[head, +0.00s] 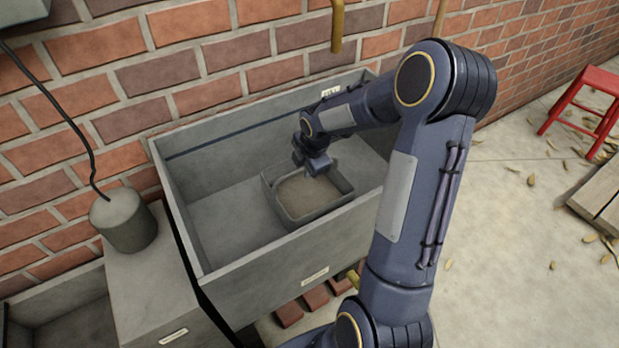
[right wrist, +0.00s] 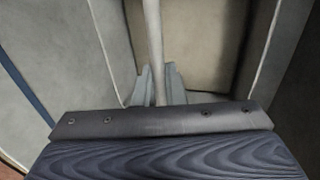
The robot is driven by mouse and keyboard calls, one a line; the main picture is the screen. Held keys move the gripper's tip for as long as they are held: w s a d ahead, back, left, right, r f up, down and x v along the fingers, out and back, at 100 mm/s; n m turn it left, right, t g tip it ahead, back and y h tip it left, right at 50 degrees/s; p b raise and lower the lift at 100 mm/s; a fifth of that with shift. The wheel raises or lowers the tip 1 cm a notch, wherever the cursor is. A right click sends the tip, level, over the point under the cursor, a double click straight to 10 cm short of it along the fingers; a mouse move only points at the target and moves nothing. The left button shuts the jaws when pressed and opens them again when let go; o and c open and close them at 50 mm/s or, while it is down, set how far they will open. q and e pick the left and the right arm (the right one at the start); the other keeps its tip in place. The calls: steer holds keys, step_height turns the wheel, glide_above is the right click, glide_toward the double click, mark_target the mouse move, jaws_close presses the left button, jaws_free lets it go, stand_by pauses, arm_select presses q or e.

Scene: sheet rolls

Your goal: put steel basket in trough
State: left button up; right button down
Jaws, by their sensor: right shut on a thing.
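The steel basket (head: 318,213) is a small grey open box with a tan inside. It sits low inside the grey trough (head: 285,282), toward its middle, and looks upright. I cannot tell whether its underside touches the trough floor. My right gripper (head: 318,170) reaches down into the trough and is shut on the basket's far rim. In the right wrist view, the fingers (right wrist: 160,88) pinch the thin pale wall of the basket (right wrist: 153,35), with the tan inside beyond it. My left gripper is not in view.
A brick wall runs behind the trough. A grey cylinder with a black cord (head: 123,220) stands on a ledge at the left. A red stool (head: 590,100) and a wooden pallet (head: 603,200) are at the right. The trough floor left of the basket is clear.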

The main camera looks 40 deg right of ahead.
mark_target(309, 191)
steer(key=shift+w+d+f, duration=0.15)
steer(key=shift+d+f, duration=0.4)
steer(key=shift+f, duration=0.1)
steer(key=shift+s+b+x, duration=0.2)
steer(key=shift+b+x, duration=0.05)
steer(key=shift+x, duration=0.55)
steer(key=shift+s+b+x, duration=0.15)
steer(key=shift+b+x, duration=0.05)
steer(key=shift+x, duration=0.6)
steer(key=shift+f, duration=0.2)
steer(key=c, duration=1.5)
jaws_free()
